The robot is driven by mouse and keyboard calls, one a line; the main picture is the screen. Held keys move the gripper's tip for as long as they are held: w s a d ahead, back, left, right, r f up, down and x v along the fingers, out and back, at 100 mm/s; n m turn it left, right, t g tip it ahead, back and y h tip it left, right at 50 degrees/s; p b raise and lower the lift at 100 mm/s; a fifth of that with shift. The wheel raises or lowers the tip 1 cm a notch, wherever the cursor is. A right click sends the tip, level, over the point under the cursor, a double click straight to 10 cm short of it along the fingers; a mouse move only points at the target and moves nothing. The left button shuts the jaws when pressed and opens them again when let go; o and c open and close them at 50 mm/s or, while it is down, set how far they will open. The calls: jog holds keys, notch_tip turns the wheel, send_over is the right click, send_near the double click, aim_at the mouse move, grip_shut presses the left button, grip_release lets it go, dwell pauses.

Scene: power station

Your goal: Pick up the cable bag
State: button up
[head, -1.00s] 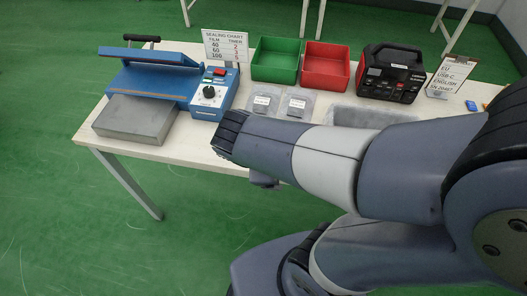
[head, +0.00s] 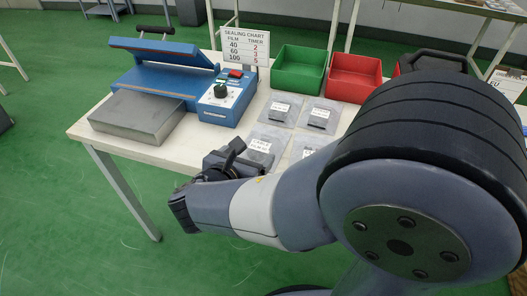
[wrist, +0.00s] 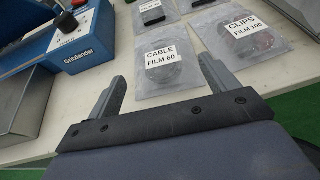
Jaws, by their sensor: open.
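The cable bag (wrist: 176,78) is a clear flat pouch with a white label reading "CABLE FILM 60". It lies flat near the front edge of the white table and also shows in the head view (head: 268,137). In the wrist view my gripper (wrist: 162,70) is open, its two grey fingers apart and empty. The bag appears ahead of and between the fingertips, and I see no grip on it. In the head view my gripper (head: 222,158) is at the table's front edge, just left of the bag.
The clips bag (wrist: 255,46), labelled "FILM 100", lies right of the cable bag, with two more bags behind. A blue sealer (head: 221,104) with a grey plate (head: 137,115) stands left. Green (head: 298,77) and red (head: 353,82) bins stand behind. The sealing chart (head: 246,46) stands upright.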

aim_at(259, 147)
jog(key=x, duration=0.2)
jog(key=shift+w+d+f, duration=0.2)
jog(key=shift+w, duration=0.1)
jog(key=b+x, duration=0.1)
jog(key=x, duration=0.1)
jog(key=b+x, duration=0.1)
jog(key=x, duration=0.1)
jog(key=shift+w+f, duration=0.15)
jog(key=shift+f, duration=0.4)
jog(key=shift+w+d, duration=0.1)
jog(key=shift+w, duration=0.2)
jog(key=c, duration=1.1)
